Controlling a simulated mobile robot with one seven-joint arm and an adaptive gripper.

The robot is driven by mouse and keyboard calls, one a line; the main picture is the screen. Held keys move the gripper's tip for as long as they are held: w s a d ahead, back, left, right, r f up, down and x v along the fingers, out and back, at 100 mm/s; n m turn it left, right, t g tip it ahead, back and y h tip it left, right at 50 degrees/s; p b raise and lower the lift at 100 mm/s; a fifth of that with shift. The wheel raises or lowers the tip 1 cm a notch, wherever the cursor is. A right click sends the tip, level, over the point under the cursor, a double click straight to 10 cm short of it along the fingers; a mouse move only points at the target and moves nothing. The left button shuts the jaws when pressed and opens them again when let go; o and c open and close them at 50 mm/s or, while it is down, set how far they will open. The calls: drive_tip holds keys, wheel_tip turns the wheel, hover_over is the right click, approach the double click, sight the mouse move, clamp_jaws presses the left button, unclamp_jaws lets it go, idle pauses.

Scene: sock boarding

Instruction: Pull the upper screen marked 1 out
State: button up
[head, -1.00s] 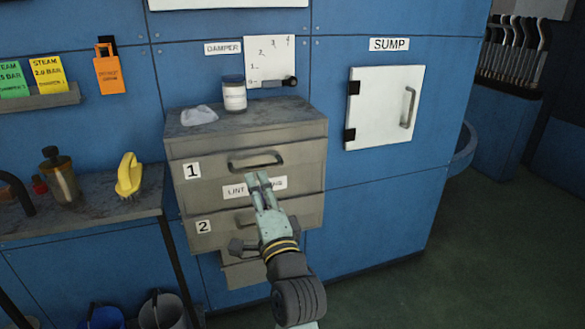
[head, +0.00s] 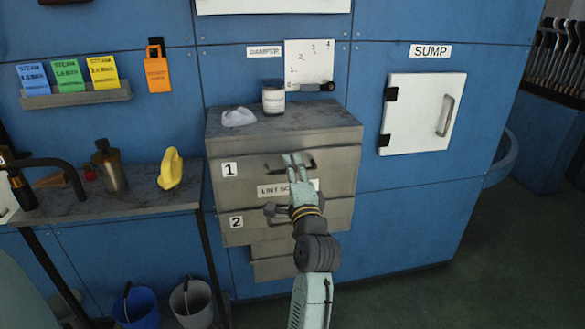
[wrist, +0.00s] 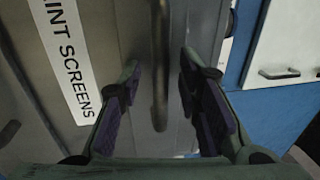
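The upper screen marked 1 (head: 232,190) is a grey metal drawer front in the cabinet. It looks closed, its face about in line with the front. Its dark bar handle (head: 308,169) is partly hidden behind my fingers. My gripper (head: 292,159) is at this handle. In the wrist view my gripper (wrist: 163,85) is open, with one dark-padded finger on each side of the handle bar (wrist: 158,65). I see a gap on both sides of the bar. The lower screen marked 2 (head: 236,236) is below, its handle partly hidden by my arm.
A white-labelled jar (head: 273,98) and a pale crumpled cloth (head: 239,117) rest on the cabinet top (head: 325,122). A bench (head: 140,208) with a yellow brush (head: 171,169) stands at left. The floor (head: 480,270) at right is clear.

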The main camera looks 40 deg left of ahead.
clamp_jaws()
idle(0.4)
idle(0.5)
